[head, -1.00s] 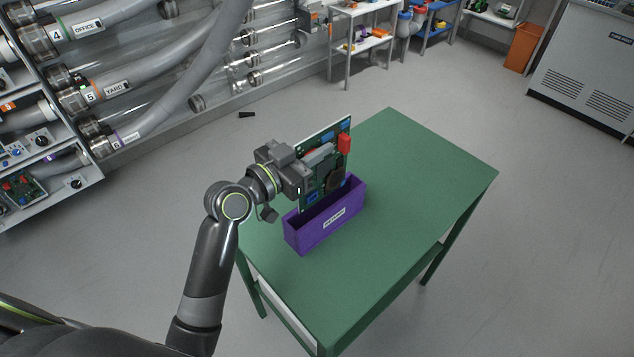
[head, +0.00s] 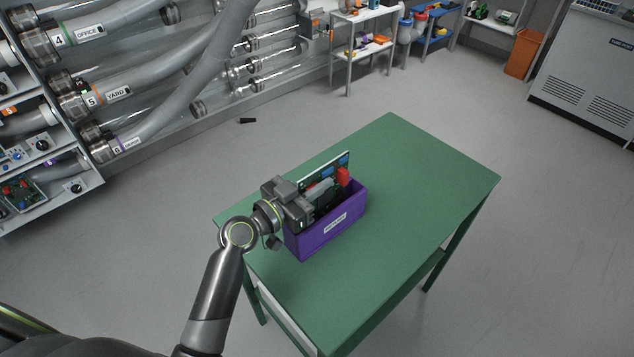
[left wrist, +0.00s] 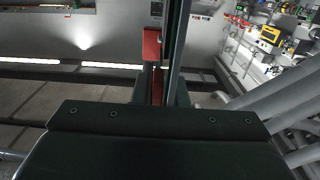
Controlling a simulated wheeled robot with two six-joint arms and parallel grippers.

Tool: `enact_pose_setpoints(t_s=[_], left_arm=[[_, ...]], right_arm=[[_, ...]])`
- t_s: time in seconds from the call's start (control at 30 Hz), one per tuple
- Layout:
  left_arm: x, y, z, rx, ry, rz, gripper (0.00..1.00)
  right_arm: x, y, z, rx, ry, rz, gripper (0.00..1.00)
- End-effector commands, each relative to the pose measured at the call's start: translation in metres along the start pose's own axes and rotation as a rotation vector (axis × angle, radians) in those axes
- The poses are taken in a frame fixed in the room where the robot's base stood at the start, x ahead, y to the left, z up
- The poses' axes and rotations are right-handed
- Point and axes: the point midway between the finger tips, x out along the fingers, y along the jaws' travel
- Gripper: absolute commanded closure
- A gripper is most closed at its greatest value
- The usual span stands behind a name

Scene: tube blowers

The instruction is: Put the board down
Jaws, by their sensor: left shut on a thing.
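The board (head: 337,167) is a green circuit board with a red block and blue parts on it. It stands upright, its lower part inside the purple box (head: 332,232) on the green table. The box walls hide its lower edge, so I cannot tell whether it touches the bottom. My left gripper (head: 318,193) is shut on the board near the box's rim. In the left wrist view the board (left wrist: 178,40) shows edge-on between the fingers, with the red block beside it. My right gripper is not in view.
The green table (head: 430,190) is clear to the right of and behind the box. Large grey tubes and a rack (head: 50,215) stand at the left. A white shelf (head: 365,45), an orange bin (head: 524,52) and a grey cabinet (head: 590,75) stand farther back.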

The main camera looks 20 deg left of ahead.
Motion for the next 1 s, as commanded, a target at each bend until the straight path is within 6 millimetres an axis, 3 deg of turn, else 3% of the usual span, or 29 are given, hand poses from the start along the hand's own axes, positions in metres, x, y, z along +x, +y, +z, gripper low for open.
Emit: enact_pose_setpoints(t_s=[0.03,0.2,0.57,0.77,1.0], left_arm=[[0.0,0.0,0.001,0.0,0.0,0.0,0.85],[0.0,0.0,0.001,0.0,0.0,0.0,0.66],[0.0,0.0,-0.004,0.0,0.0,0.0,0.66],[-0.03,0.0,0.002,0.004,-0.002,0.0,0.66],[-0.084,0.0,0.003,0.006,-0.005,0.001,0.66]], right_arm=[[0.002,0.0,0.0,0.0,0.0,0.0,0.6],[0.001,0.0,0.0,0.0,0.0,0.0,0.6],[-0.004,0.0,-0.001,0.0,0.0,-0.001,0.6],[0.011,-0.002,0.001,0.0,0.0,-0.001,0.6],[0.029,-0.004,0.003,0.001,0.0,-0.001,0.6]])
